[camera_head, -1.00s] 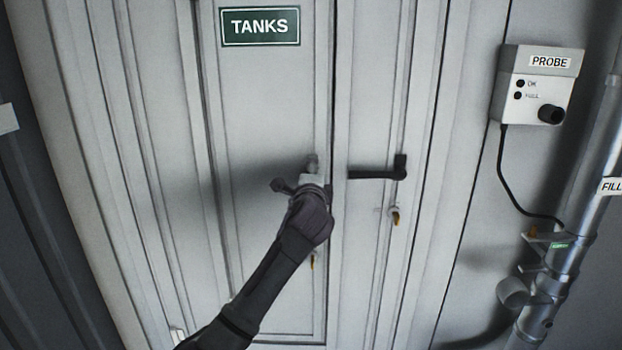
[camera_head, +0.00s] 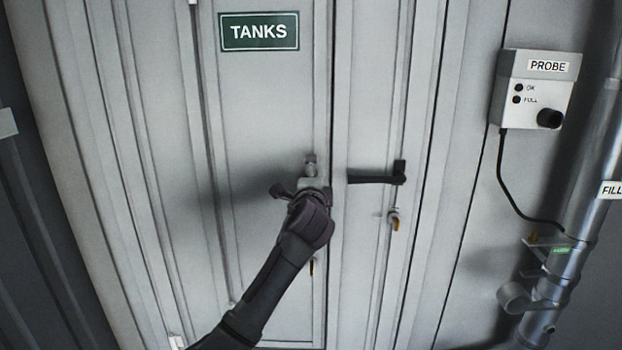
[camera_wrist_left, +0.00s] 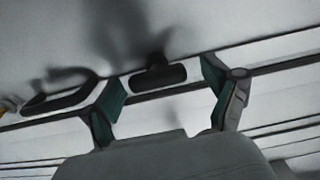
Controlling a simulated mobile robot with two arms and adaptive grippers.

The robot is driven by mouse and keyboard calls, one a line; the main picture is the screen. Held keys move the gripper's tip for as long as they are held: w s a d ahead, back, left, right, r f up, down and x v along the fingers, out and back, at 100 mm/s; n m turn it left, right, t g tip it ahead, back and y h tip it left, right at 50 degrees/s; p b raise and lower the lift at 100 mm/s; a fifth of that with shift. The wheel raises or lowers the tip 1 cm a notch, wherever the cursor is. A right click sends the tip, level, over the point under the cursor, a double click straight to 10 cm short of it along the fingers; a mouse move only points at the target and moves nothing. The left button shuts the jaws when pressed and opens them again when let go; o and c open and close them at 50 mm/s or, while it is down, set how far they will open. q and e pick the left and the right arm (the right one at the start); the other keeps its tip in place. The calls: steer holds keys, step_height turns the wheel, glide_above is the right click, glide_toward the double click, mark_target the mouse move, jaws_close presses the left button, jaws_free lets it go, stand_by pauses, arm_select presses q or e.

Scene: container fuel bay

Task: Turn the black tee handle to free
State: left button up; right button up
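The black tee handle (camera_wrist_left: 158,78) shows in the left wrist view as a short dark bar on a stem against the pale door. My left gripper (camera_wrist_left: 164,92) has its two green-padded fingers apart, one on each side of the bar, with gaps visible. In the head view my left gripper (camera_head: 303,184) is at the inner edge of the left door leaf (camera_head: 265,120), under the TANKS sign (camera_head: 259,31). There my wrist hides most of the handle, and I cannot make out its shape. My right gripper is not in view.
A black lever (camera_head: 374,179) sits on the right leaf close by, with an orange-tipped fitting (camera_head: 395,219) below it. Further right are a PROBE box (camera_head: 535,88) with a black cable and a metal fill pipe (camera_head: 585,195). The door's lower left is free.

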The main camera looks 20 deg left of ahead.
arm_select(q)
steer(key=shift+s+f, duration=0.1)
steer(key=v, duration=1.2)
